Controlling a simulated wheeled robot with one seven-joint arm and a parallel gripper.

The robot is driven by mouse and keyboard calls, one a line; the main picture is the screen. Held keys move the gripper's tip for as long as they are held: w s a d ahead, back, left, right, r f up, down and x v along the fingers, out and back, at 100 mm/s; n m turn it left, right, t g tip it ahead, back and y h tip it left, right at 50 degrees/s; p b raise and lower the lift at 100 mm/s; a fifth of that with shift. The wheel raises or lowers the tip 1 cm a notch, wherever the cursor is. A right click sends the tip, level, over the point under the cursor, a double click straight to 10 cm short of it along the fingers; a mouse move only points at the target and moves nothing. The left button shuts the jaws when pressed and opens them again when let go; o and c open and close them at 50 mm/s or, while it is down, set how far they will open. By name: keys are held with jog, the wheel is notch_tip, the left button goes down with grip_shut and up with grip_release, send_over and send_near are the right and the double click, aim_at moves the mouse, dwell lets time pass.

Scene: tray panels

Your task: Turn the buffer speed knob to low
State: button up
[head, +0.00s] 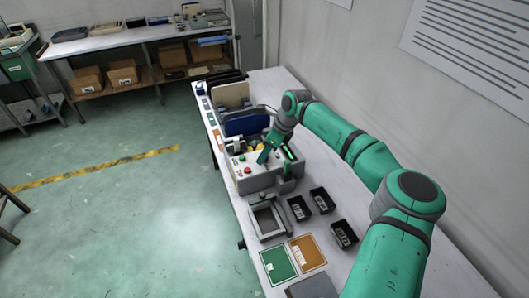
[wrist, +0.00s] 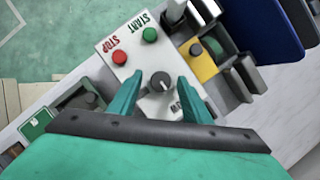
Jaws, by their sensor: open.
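The speed knob (wrist: 160,82) is a round dark grey knob on the pale panel (wrist: 108,46) of the buffer machine. My gripper (wrist: 160,78) is open, with one green finger on either side of the knob in the wrist view. I cannot tell whether the fingers touch it. The knob's pointer setting is not clear, and lettering beside it is partly hidden by the right finger. In the head view, my gripper (head: 264,156) points down over the grey machine (head: 262,182) and hides the knob.
A red STOP button (wrist: 119,57) and a green START button (wrist: 149,34) sit close by on the panel. A yellow plate (wrist: 197,62) with a dark knob is to the right. Black bins (head: 322,200), a grey frame (head: 267,220) and green and orange cards stand nearer on the bench.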

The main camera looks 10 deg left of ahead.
jog(key=v, duration=1)
jog(key=shift+r, duration=0.4)
